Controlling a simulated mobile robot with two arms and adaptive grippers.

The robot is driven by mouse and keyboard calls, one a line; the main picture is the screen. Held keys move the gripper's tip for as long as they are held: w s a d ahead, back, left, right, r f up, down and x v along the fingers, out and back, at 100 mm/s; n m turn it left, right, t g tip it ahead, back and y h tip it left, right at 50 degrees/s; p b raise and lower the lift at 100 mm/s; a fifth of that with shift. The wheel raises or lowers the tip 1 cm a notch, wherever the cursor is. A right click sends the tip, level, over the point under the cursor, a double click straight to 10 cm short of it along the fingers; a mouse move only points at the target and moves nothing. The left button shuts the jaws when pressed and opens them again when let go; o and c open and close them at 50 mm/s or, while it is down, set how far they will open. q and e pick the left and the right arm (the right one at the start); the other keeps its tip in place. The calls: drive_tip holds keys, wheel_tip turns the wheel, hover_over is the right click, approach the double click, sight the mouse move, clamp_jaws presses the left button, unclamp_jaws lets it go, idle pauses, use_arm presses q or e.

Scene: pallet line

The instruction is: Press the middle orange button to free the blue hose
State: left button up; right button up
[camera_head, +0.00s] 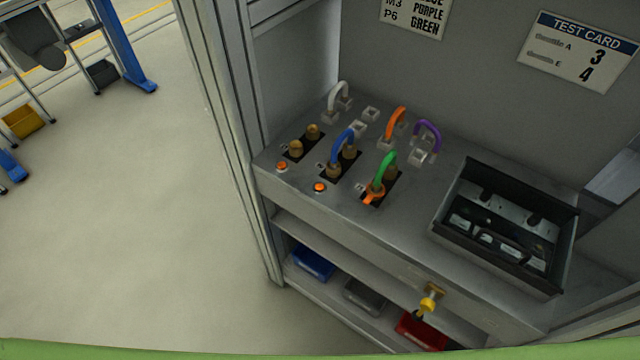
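The middle orange button (319,187) is on the grey bench top, at the front of the blue hose's black plate. The blue hose (343,137) is a short loop with both ends at brass fittings on that plate. Another orange button (282,166) is to the left, in front of two bare brass fittings (303,141). A green hose (384,166) arches over the right plate, with a larger orange part (373,193) at its front end. Neither of my grippers is in view.
White (339,92), orange (396,119) and purple (430,130) hoses stand behind, near small grey sockets. A black open tray (440,228) is on the right. A yellow knob (429,303) projects from the bench front. A frame post (222,110) borders the left side.

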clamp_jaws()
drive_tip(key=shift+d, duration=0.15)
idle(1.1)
